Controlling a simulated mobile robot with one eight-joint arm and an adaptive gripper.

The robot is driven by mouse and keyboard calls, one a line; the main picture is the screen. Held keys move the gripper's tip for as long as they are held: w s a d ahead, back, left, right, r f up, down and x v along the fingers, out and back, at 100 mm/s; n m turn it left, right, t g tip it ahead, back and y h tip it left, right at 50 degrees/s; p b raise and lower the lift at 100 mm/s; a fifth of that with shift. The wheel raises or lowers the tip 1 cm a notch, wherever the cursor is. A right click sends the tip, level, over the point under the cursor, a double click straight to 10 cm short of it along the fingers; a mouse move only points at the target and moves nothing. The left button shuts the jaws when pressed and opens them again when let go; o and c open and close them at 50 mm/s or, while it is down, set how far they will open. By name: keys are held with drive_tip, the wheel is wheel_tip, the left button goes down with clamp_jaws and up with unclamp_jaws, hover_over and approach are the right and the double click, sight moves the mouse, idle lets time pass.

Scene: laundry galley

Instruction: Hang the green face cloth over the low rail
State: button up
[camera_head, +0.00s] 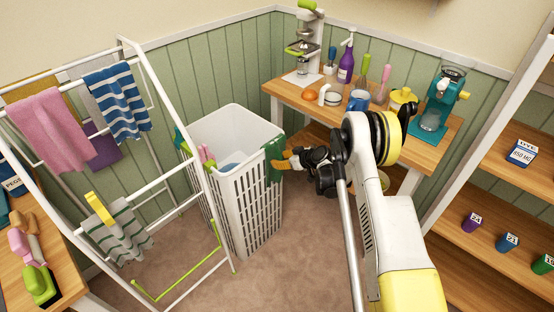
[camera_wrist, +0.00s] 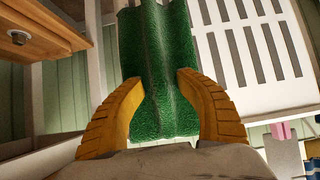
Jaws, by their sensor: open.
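The green face cloth (camera_head: 273,155) hangs over the right rim of the white laundry basket (camera_head: 240,215). It also shows in the wrist view (camera_wrist: 155,40), its lower end between my two yellow fingers. My gripper (camera_head: 282,165) is open at the cloth's outer side, with one finger on each side of it. In the wrist view the fingertips (camera_wrist: 161,80) lie close to the cloth's edges; I cannot tell whether they touch. The white drying rack (camera_head: 165,85) stands at the left. A lime-green low rail (camera_head: 185,277) runs near its foot, with nothing on it.
A striped towel (camera_head: 122,103), a pink towel (camera_head: 50,128) and a grey-green striped cloth (camera_head: 122,238) hang on the rack. The wooden bench (camera_head: 290,97) holds several items behind my arm. Shelves (camera_head: 490,215) stand at right. The carpet in front is clear.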

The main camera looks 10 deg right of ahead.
sight(277, 143)
drive_tip(key=shift+w+a, duration=0.1)
drive_tip(key=shift+a, duration=0.05)
drive_tip(key=shift+f, duration=0.1)
clamp_jaws()
drive_tip(key=shift+w+a+r+p, duration=0.15)
drive_tip(key=shift+r+p, duration=0.3)
drive_tip(key=shift+r, duration=0.65)
drive_tip(key=shift+r+p, duration=1.35)
drive_tip(key=shift+r, duration=2.25)
drive_tip(key=shift+s+d+f, duration=0.1)
drive_tip(key=shift+s+d, duration=0.3)
drive_tip(key=shift+s, duration=0.1)
drive_tip(key=s+d+b, duration=0.1)
drive_tip(key=s+d, duration=0.3)
drive_tip(key=s, duration=0.1)
drive_tip(key=shift+s+b, duration=0.15)
drive_tip(key=shift+b, duration=0.2)
